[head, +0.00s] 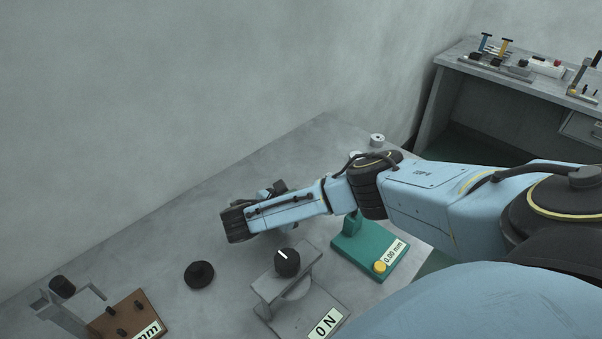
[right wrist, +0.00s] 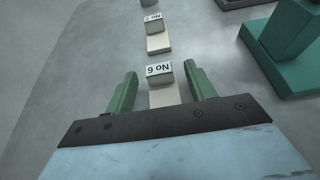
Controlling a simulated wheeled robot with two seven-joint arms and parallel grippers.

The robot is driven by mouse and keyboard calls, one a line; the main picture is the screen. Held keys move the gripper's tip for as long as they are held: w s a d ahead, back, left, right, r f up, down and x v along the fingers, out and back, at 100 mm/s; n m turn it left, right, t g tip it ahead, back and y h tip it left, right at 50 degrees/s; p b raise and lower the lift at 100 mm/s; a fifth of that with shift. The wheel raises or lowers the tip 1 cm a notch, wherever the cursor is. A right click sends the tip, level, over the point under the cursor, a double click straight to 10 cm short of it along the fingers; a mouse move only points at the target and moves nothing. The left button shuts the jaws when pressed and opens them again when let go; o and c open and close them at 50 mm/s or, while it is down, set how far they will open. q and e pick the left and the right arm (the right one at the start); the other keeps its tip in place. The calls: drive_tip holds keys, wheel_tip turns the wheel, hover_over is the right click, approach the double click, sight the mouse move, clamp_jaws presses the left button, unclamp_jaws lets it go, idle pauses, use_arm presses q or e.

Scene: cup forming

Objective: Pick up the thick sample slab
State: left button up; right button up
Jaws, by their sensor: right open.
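In the right wrist view, a small pale slab (right wrist: 163,97) with an upside-down label that seems to read No 6 lies between the two green fingers of my right gripper (right wrist: 162,84). The fingers are open, with a gap on both sides of the slab. A second pale slab (right wrist: 158,43), labelled perhaps No 2, lies farther off in line with it. I cannot tell from the pictures which slab is the thick one. In the head view my right arm reaches in from the right and hides the slabs. My left gripper is not in view.
A green gauge stand (head: 372,248) reading 0.00 mm stands near the arm; its base also shows in the right wrist view (right wrist: 285,68). A grey press (head: 268,291) marked 0 N, a black disc (head: 199,274) and a brown-based tool (head: 128,318) stand in front. Another bench (head: 455,58) is far right.

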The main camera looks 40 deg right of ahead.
drive_tip(key=shift+x, duration=1.05)
drive_tip(key=c, duration=1)
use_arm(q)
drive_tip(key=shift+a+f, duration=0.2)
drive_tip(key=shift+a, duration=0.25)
use_arm(e)
drive_tip(key=shift+c, duration=0.2)
